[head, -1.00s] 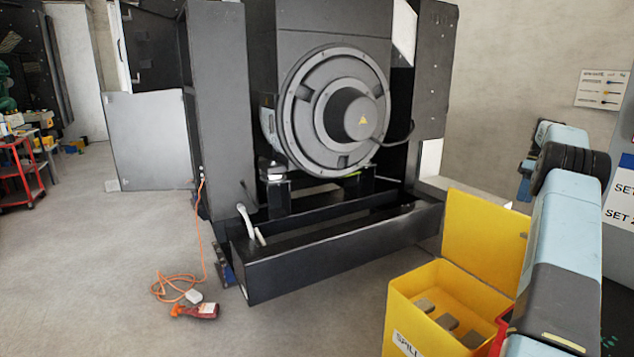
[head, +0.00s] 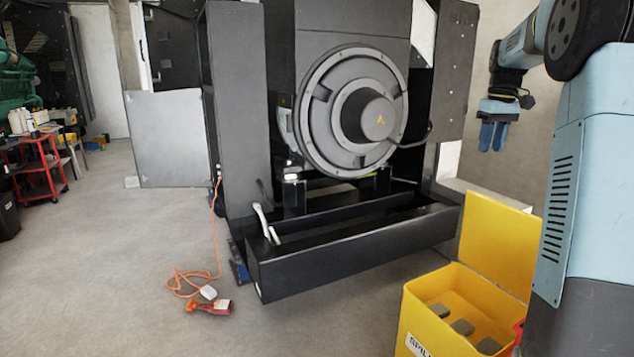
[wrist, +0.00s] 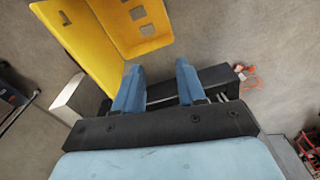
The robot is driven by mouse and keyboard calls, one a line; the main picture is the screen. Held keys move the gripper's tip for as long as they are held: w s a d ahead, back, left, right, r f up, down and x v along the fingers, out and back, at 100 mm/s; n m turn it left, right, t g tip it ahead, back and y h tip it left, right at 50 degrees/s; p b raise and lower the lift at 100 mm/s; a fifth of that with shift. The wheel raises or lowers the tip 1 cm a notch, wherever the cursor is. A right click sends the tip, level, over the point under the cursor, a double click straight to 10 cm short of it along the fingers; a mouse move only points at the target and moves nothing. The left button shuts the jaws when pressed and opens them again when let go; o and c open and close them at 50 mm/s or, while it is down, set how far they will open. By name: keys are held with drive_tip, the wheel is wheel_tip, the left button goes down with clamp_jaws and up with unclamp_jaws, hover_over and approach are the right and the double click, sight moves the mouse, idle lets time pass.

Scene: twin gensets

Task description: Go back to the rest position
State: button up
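My gripper (head: 492,137) is at the upper right of the head view, raised in the air and pointing down, in front of the pale wall. In the wrist view my gripper (wrist: 160,85) shows two blue fingers spread apart with nothing between them. It is open and empty. My light-blue arm fills the right side of the head view. In the wrist view the yellow spill bin (wrist: 82,40) and the dark skid lie well below and beyond the fingers.
The black genset frame (head: 350,245) stands in the middle. The open yellow spill bin (head: 440,335) stands at the lower right, close to my arm. An orange cable (head: 180,282) and red tool (head: 212,306) lie on the floor. A red trolley (head: 40,165) stands left.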

drive_tip(key=s+a+r+m+t, duration=0.2)
drive_tip(key=s+a, duration=1.3)
drive_tip(key=s, duration=0.2)
drive_tip(key=s+a+f+t, duration=0.1)
drive_tip(key=s+a+f, duration=0.1)
drive_tip(key=s, duration=0.4)
drive_tip(key=s+a+f+t, duration=0.1)
drive_tip(key=s+a+f, duration=0.1)
drive_tip(key=s+f, duration=0.2)
drive_tip(key=s+a+f+m+t, duration=0.1)
drive_tip(key=s+a+f, duration=0.2)
drive_tip(key=s, duration=0.5)
drive_tip(key=shift+s+f, duration=0.4)
drive_tip(key=shift+f, duration=0.05)
